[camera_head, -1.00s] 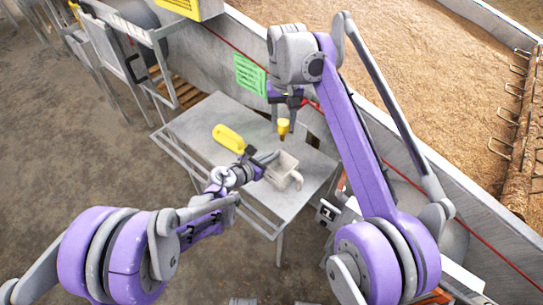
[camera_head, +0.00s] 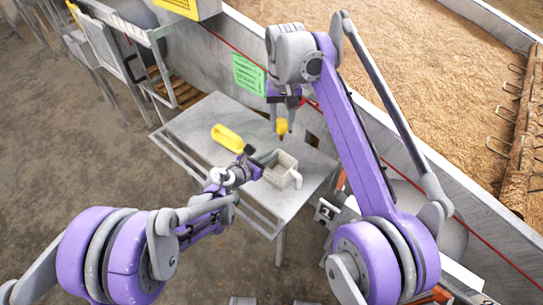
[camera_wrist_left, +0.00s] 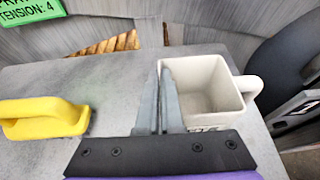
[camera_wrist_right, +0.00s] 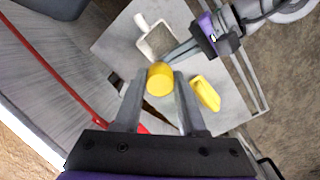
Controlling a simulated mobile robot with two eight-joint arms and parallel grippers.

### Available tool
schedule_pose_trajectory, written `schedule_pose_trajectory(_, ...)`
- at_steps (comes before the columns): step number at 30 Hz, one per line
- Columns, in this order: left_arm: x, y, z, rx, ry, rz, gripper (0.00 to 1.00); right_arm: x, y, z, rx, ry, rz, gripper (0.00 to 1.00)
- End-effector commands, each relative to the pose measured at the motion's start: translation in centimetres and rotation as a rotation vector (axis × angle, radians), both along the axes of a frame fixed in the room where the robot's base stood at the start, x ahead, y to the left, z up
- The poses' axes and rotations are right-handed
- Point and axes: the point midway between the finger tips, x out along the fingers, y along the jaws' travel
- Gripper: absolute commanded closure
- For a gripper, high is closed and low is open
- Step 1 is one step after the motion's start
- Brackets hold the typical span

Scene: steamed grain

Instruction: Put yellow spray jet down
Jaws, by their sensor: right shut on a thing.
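The yellow spray jet (camera_head: 282,127) is held upright between the fingers of my right gripper (camera_head: 283,112), above the back of the grey table (camera_head: 205,115). In the right wrist view, the yellow jet (camera_wrist_right: 160,80) sits between the two fingertips. My left gripper (camera_head: 258,166) is low over the table beside a pale square cup with a handle (camera_head: 281,170). In the left wrist view, its narrow fingers (camera_wrist_left: 164,75) overlap the cup's left wall (camera_wrist_left: 210,92). I cannot tell whether they grip that wall.
A green sign (camera_head: 249,74) hangs on the metal wall behind the table. The table's back left part is clear. A grain-filled trough (camera_head: 430,60) lies beyond the wall.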

Motion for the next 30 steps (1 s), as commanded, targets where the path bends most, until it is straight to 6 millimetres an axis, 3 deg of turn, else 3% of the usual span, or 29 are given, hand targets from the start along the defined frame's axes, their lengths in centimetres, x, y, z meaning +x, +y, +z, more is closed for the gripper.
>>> schedule_pose_trajectory(13,0.0,0.0,0.0,0.000,0.000,0.000,1.00,-1.2,-1.6,-2.6,0.000,0.000,-0.476,1.00)
schedule_pose_trajectory(21,0.0,0.0,0.0,0.000,0.000,0.000,1.00,-1.3,-1.7,-7.0,0.000,0.000,-0.522,1.00)
schedule_pose_trajectory(30,0.0,0.0,0.0,0.000,0.000,0.000,1.00,-1.3,-1.7,-10.6,0.000,0.000,-0.520,1.00)
